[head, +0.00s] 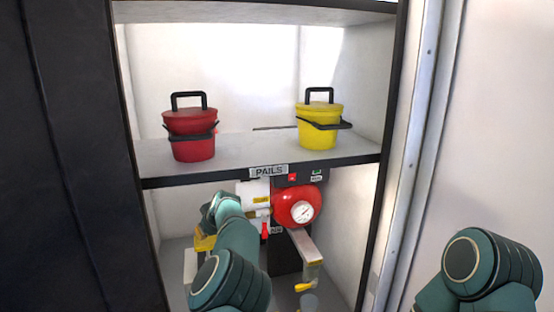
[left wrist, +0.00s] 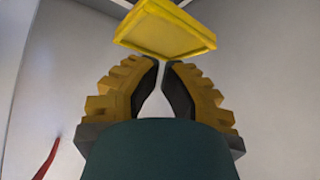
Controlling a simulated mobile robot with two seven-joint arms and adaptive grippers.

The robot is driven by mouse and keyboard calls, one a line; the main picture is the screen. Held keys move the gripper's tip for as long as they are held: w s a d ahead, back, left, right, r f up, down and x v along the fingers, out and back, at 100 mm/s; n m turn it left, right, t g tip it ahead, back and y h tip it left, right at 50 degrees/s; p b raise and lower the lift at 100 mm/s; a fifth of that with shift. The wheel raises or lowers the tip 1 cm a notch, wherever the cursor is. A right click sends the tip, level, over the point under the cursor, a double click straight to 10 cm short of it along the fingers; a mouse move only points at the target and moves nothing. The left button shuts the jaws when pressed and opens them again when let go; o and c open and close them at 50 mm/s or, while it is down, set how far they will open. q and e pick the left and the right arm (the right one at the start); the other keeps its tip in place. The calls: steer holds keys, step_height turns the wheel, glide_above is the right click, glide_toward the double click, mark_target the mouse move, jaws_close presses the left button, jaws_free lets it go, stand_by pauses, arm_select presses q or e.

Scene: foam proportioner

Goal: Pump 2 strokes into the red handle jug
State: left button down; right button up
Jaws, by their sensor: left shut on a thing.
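My left gripper (left wrist: 162,64) has its two yellow-and-black fingers drawn nearly together at the tips. A yellow, flat-sided block (left wrist: 165,28) sits right at the fingertips in the left wrist view, and the gripper is shut on it. In the head view my left arm reaches into the lower bay, and its hand hides most of the grip. The red round pump body (head: 297,206) with a white dial stands right of that hand. I cannot make out a jug with a red handle for sure; a red curved piece (left wrist: 47,160) shows in the left wrist view.
A red pail (head: 190,142) and a yellow pail (head: 319,133) stand on the shelf above, whose front edge reads PAILS. A grey bar (head: 305,246) and a yellow lever (head: 305,287) sit below the pump body. Cabinet posts close in both sides.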

mark_target(209, 248)
arm_select(q)
steer(key=shift+f, duration=0.15)
steer(key=shift+f+b, duration=2)
steer(key=shift+f, duration=1.3)
steer(key=shift+r, duration=0.1)
steer(key=shift+r+p, duration=2)
steer(key=shift+r, duration=1.4)
steer(key=shift+f, duration=0.2)
